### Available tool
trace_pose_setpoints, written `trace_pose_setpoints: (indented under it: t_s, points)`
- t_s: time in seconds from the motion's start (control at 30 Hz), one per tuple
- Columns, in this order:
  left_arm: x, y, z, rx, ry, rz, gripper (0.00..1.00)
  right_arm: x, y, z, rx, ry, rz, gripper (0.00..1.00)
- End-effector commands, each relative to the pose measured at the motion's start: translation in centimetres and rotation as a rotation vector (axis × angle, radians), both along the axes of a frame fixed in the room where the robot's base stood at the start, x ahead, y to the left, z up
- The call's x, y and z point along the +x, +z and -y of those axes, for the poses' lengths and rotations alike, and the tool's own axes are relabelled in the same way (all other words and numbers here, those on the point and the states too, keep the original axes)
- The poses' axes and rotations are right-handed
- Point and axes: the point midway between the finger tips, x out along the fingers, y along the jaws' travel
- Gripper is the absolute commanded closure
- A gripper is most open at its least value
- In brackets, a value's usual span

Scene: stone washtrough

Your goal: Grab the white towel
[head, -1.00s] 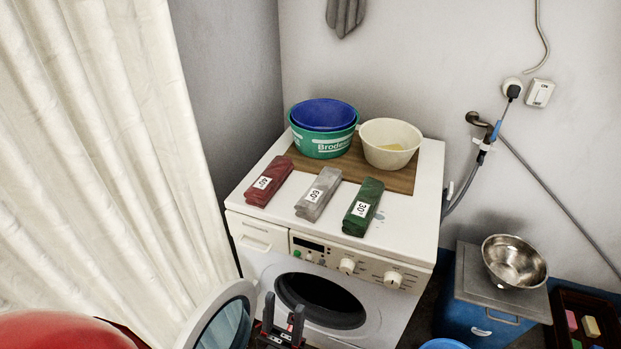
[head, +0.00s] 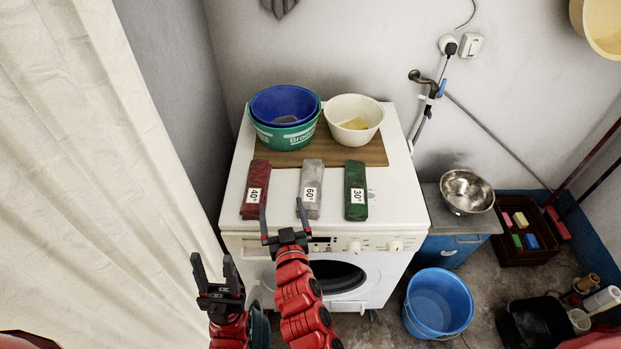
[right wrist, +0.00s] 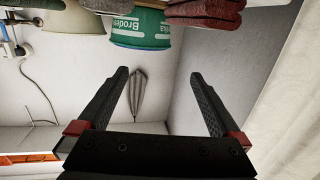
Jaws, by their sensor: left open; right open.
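The white towel (head: 312,186) is a folded greyish-white bundle with a 60° label. It lies on the washing machine's top, between the dark red towel (head: 256,190) with a 40° label and the green towel (head: 355,190) with a 30° label. My right gripper (head: 282,210) is open and empty at the machine's front edge, just in front of the gap between the red and white towels. Its open fingers also show in the right wrist view (right wrist: 161,80). My left gripper (head: 213,266) is open and empty, lower and further left, beside the machine's front.
Behind the towels, a blue bowl in a green bucket (head: 268,136) and a cream bowl (head: 353,122) stand on a brown board. A curtain (head: 90,150) hangs left. A blue bucket (head: 437,304) is on the floor at right. A metal bowl (head: 467,190) stands right of the machine.

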Motion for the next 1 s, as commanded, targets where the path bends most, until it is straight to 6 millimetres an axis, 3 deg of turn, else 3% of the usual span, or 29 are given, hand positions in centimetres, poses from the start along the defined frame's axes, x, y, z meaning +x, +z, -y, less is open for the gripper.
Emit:
trace_pose_setpoints:
  t_s: [0.03, 0.1, 0.3, 0.43, 1.0]
  points:
    - [0.0, 1.3, 0.0, 0.0, 0.0, 0.0, 0.5, -0.3, 0.9, 0.5, 0.0, -0.045, -0.052, 0.0]
    - [0.0, 1.9, 0.0, 0.0, 0.0, 0.0, 0.5, -0.8, 0.5, 1.7, 0.0, -0.119, -0.131, 0.0]
    - [0.0, 2.9, 0.0, 0.0, 0.0, 0.0, 0.5, -2.4, -0.5, 4.3, 0.009, -0.269, -0.276, 0.0]
    - [0.0, 3.4, 0.0, 0.0, 0.0, 0.0, 0.5, -2.4, -0.8, 5.0, 0.012, -0.305, -0.305, 0.0]
    - [0.0, 7.1, 0.0, 0.0, 0.0, 0.0, 0.5, 6.1, -4.3, 5.9, 0.01, -0.306, -0.308, 0.0]
